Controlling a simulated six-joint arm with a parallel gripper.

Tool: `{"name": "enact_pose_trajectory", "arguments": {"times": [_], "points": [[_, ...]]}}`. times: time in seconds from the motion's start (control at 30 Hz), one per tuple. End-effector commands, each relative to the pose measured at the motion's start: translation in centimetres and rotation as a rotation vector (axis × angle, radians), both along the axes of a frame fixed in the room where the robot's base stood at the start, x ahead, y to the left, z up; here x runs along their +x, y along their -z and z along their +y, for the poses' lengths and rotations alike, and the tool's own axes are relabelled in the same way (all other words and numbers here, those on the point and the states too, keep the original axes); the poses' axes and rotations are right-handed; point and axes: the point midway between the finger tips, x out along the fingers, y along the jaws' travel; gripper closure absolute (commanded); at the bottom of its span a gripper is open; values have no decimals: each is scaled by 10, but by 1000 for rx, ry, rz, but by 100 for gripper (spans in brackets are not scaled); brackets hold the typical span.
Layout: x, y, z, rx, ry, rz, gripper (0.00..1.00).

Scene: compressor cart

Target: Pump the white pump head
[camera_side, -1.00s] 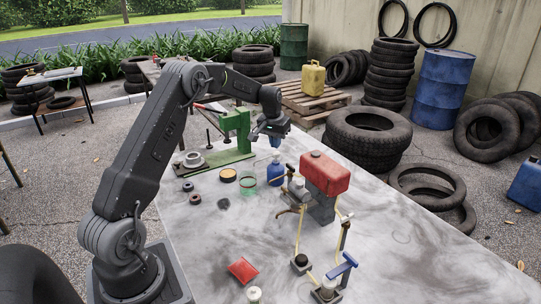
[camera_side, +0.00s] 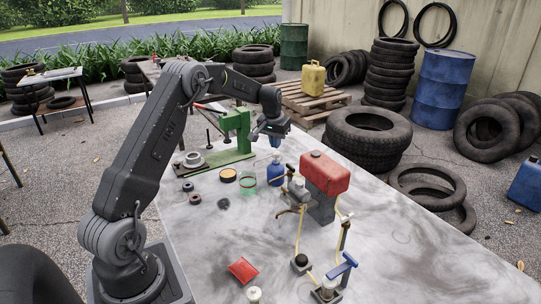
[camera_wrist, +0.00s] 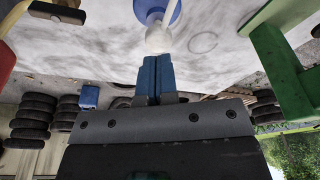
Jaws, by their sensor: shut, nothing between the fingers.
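A blue bottle (camera_side: 276,174) stands on the grey table, just behind the red-tanked compressor. In the wrist view its white pump head (camera_wrist: 158,38) shows at the top centre, with the blue bottle body (camera_wrist: 160,8) partly cut off by the frame edge. My gripper (camera_side: 275,142) is right above the bottle, pointing down. Its blue fingers (camera_wrist: 156,64) are shut together and empty, with their tips close to the pump head in the wrist view. I cannot tell whether they touch it.
A green press (camera_side: 236,132) stands left of the bottle. The red tank (camera_side: 325,172) and hoses stand close on the right. An orange-topped tin (camera_side: 228,175) and a green ring (camera_side: 248,181) lie nearby.

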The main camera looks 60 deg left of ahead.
Motion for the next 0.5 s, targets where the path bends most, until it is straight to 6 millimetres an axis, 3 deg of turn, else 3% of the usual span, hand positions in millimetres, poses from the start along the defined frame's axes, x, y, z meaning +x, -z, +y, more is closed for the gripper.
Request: {"name": "enact_pose_trajectory", "arguments": {"times": [0.5], "points": [[0, 11, 0, -1, 0, 1, 100]]}}
